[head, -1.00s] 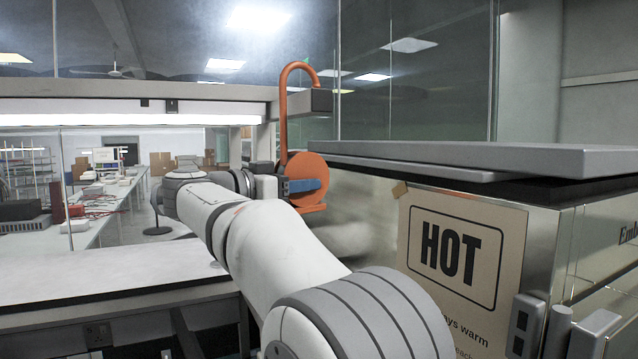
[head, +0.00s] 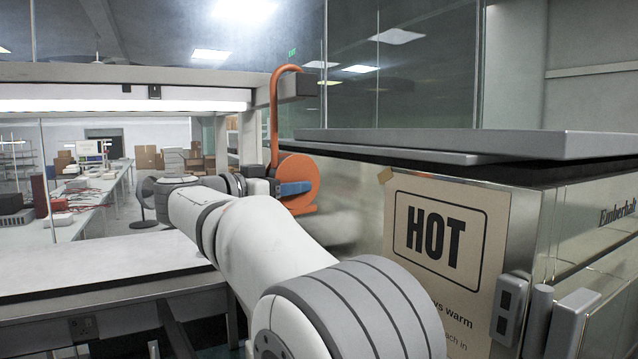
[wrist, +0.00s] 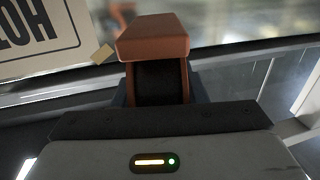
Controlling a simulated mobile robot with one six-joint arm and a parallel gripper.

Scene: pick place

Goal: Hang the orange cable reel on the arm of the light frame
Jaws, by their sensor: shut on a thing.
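The orange cable reel (head: 301,176) is upright in the head view, with a tall orange hook rising from its drum. My gripper (head: 292,188) is shut on the reel low on its drum, and a blue finger shows across it. In the wrist view an orange part of the reel (wrist: 153,37) fills the space between the fingers. The light frame (head: 190,75) has a beam with a dark-ended arm (head: 298,87). The hook's curve passes over this arm end, with a small gap seeming to show. Whether they touch I cannot tell.
A large metal heated cabinet (head: 570,205) with a HOT sign (head: 436,232) stands close on the right, its grey lid (head: 480,143) jutting near the reel. A white worktop (head: 100,270) lies at the left below the frame. Glass panels stand behind.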

